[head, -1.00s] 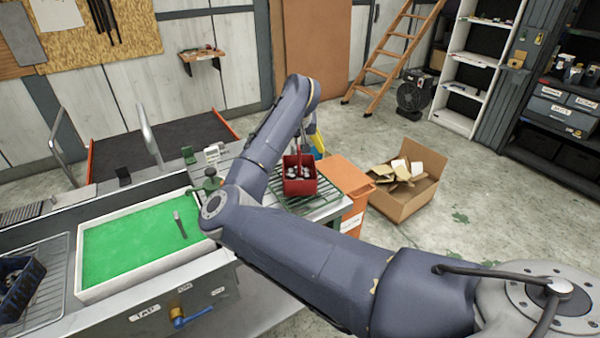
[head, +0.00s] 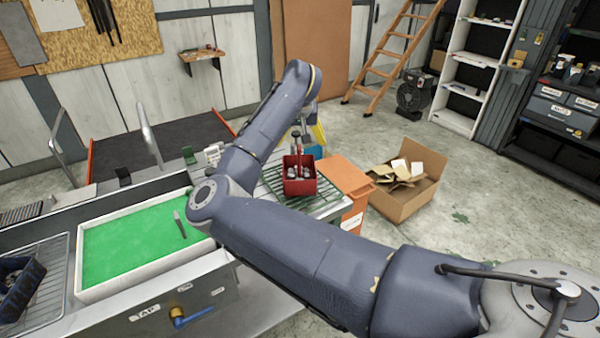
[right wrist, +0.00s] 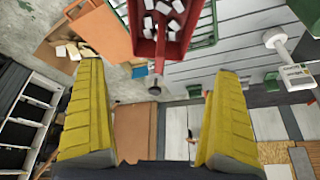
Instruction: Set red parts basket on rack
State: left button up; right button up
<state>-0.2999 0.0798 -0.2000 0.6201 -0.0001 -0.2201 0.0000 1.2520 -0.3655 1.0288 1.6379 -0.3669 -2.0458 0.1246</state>
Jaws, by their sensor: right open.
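The red parts basket (head: 299,186) holds several grey-white pieces and sits upright on the green wire rack (head: 326,203) at the bench's right end. Its upright handle has a dark knob on top. In the right wrist view the basket (right wrist: 168,48) is at the top, with its handle reaching down between the fingers, and part of the rack (right wrist: 206,30) shows beside it. My right gripper (right wrist: 155,110) has its yellow fingers spread wide, with nothing gripped between them. In the head view it is partly hidden behind my forearm and the handle. My left gripper is not in view.
A white tray with a green surface (head: 120,250) lies on the bench at left, with a small tool on it. An orange bin (head: 345,177) stands just right of the rack. An open cardboard box (head: 408,200) is on the floor beyond it.

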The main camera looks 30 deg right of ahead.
jog(key=shift+s+r, duration=0.1)
jog(key=shift+r, duration=0.2)
dwell(0.4)
